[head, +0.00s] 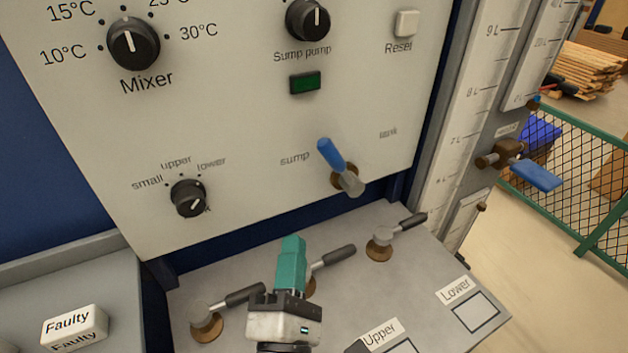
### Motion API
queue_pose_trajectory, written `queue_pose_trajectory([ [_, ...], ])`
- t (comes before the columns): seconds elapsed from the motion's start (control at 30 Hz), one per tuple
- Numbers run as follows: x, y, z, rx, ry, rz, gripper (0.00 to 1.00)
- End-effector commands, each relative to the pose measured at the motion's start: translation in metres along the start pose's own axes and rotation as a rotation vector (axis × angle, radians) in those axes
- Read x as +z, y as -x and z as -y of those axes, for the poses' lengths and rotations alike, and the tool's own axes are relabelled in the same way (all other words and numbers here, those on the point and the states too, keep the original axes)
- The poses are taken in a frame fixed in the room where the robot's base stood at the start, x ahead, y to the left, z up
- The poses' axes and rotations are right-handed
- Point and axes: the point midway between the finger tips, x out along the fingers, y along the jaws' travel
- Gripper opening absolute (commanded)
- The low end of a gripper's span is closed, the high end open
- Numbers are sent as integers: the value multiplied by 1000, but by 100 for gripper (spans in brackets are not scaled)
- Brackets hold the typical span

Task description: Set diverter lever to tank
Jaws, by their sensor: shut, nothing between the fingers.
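The diverter lever (332,155) has a blue handle on a metal pivot low on the white panel. The handle leans up and to the left, towards the "sump" label (294,158). A fainter label (388,133), hard to read, stands up and to the right of the lever. My gripper (292,242) has teal fingers, which are shut and empty. In the picture it is below and left of the lever, apart from it, and in front of the grey bench top. It partly hides a middle valve there.
Valves with dark handles stand on the grey bench top, one left (207,318) and one right (382,243) of my gripper. A selector knob (188,198) is on the panel's lower left. A brass valve with a blue handle (537,174) sticks out at the right, beside the scales.

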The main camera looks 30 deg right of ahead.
Motion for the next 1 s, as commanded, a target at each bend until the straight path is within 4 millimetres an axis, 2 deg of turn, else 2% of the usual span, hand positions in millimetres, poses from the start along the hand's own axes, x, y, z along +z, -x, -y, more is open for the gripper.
queue_pose_trajectory([
  [0.17,1,-15,-1,-1,1,4,0],
  [0.63,2,-103,-2,-1,0,3,0],
  [0.8,20,-119,-2,-2,0,2,0],
  [1.0,28,-127,0,0,0,0,0],
])
